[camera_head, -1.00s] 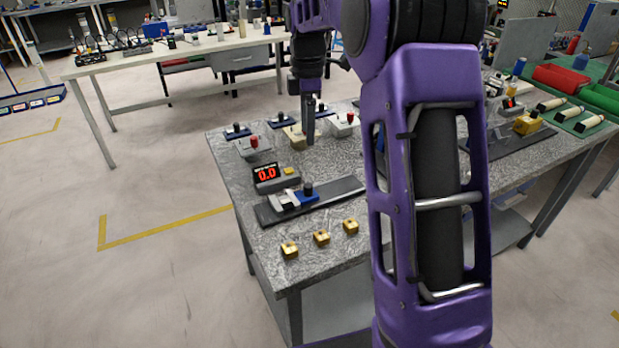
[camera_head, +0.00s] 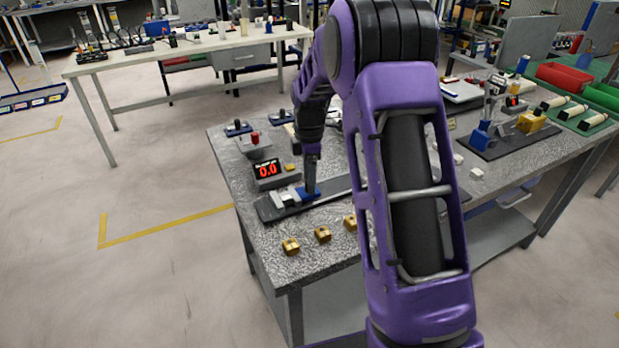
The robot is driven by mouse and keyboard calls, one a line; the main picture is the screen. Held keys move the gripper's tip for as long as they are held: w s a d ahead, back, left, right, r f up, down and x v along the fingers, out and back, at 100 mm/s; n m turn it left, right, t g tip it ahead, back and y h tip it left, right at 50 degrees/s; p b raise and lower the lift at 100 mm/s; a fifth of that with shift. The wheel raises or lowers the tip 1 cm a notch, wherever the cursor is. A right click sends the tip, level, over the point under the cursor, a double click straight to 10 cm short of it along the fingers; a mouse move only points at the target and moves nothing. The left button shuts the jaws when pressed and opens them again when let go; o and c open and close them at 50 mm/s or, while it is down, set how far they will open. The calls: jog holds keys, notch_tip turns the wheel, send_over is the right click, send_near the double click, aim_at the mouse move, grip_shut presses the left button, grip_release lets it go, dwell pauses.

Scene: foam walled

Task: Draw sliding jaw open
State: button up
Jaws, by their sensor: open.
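The gauge on the grey table has a dark rail (camera_head: 335,186), a light grey fixed jaw (camera_head: 287,197) and a blue sliding jaw (camera_head: 309,195). The blue jaw stands close against the grey jaw at the rail's left part. My gripper (camera_head: 311,178) points down directly over the blue jaw, at its knob. The knob is hidden by the gripper, and I cannot tell whether the fingers touch it. The gripper is open. A red display (camera_head: 267,170) behind the rail reads 0.0.
Several brass blocks, one at the left end (camera_head: 291,246), lie in front of the rail. A red-knobbed fixture (camera_head: 254,143) stands behind the display. My arm covers part of the table to the right. The rail's right part looks clear up to my arm.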

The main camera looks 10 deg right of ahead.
grip_shut()
dwell(0.3)
dwell(1.1)
